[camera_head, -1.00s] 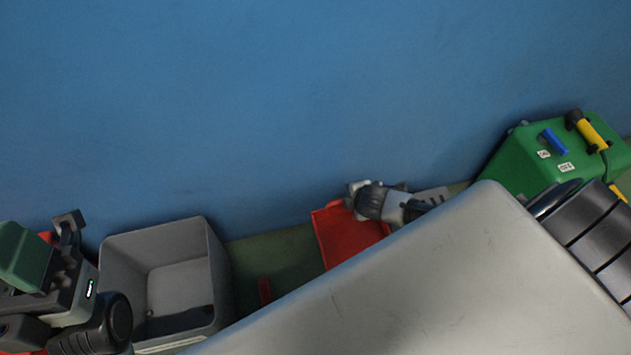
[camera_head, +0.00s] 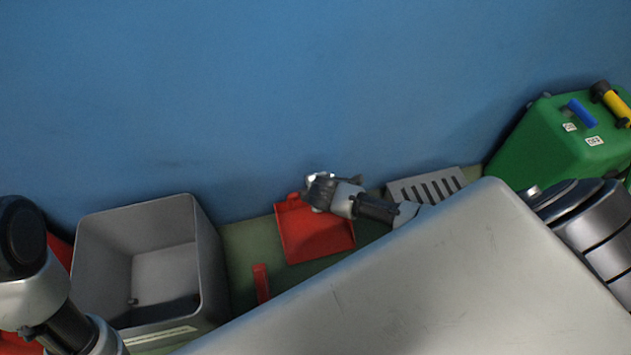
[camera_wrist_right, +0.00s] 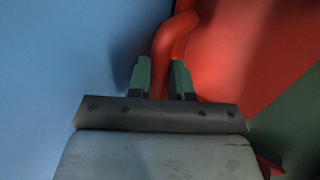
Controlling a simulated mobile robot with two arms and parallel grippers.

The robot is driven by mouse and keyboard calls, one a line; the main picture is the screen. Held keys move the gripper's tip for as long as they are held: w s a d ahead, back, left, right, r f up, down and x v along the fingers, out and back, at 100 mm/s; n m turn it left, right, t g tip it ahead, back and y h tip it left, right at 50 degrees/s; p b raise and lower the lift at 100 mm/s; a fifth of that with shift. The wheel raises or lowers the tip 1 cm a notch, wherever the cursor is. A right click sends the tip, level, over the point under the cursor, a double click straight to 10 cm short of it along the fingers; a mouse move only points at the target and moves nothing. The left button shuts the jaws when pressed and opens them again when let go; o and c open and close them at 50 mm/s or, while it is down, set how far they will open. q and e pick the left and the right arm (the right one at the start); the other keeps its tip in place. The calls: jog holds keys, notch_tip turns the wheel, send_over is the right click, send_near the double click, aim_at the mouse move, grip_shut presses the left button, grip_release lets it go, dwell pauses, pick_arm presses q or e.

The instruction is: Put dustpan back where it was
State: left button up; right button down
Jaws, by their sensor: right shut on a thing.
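The red dustpan (camera_head: 318,240) is at the foot of the blue wall, in the middle of the head view. My right gripper (camera_head: 312,188) is at its upper edge, next to the wall. In the right wrist view, the green fingers of my right gripper (camera_wrist_right: 162,78) are shut around the red curved handle (camera_wrist_right: 174,38) of the dustpan, whose broad red face fills the upper right. I cannot tell whether the dustpan touches the floor. Part of my left arm shows at the left edge, but its gripper is out of view.
A grey open bin (camera_head: 200,270) stands left of the dustpan, with a small red piece (camera_head: 262,283) between them. A grey slotted grate (camera_head: 428,186) lies to the right, then a green case (camera_head: 545,145). A large grey surface (camera_head: 430,290) covers the front.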

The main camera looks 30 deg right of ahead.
jog(key=shift+f, duration=0.3)
jog(key=c, duration=1)
grip_release()
jog(key=shift+w, duration=0.1)
